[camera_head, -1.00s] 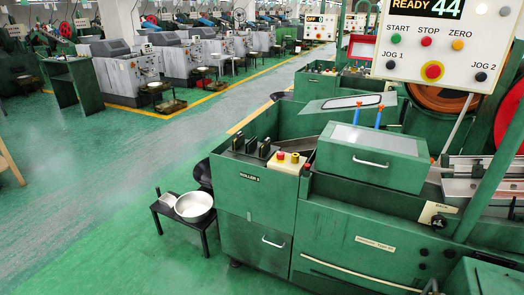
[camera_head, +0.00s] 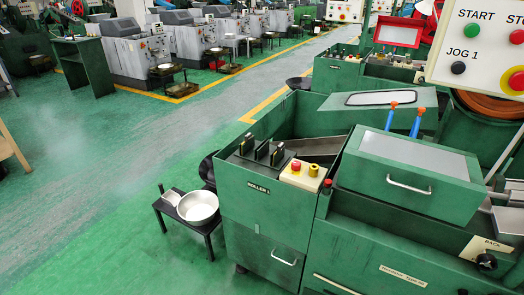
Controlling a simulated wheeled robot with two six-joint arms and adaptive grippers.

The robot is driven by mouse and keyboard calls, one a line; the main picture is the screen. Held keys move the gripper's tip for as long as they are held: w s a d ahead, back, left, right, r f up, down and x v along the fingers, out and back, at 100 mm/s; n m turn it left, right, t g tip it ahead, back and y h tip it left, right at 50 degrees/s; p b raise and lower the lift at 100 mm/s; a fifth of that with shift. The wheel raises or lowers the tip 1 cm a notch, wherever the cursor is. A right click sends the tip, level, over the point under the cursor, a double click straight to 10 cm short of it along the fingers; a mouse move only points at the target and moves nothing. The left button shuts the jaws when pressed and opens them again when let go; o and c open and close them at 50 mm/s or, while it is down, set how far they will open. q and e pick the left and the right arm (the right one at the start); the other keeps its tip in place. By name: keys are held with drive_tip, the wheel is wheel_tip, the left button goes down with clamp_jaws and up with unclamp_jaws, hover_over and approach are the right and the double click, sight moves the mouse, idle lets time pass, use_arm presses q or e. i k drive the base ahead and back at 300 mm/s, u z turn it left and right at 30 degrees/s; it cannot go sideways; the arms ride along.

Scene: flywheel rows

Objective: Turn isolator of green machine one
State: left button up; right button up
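The near green machine (camera_head: 262,215) carries a label that looks like "ROLLER 1". A small red knob (camera_head: 327,184) sits just right of the box. A "BACK" plate (camera_head: 487,248) with a black knob (camera_head: 487,262) is at the lower right. I cannot tell which of these, if any, is the isolator. Neither of my grippers is in view.
A metal pan (camera_head: 197,207) rests on a small black stand (camera_head: 206,228) left of the machine. A white button panel (camera_head: 480,50) hangs at the upper right. Grey machines (camera_head: 138,55) line the back.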

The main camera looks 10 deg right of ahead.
sight(296, 165)
drive_tip(key=z, duration=0.3)
drive_tip(key=i, duration=1)
drive_tip(key=z, duration=0.8)
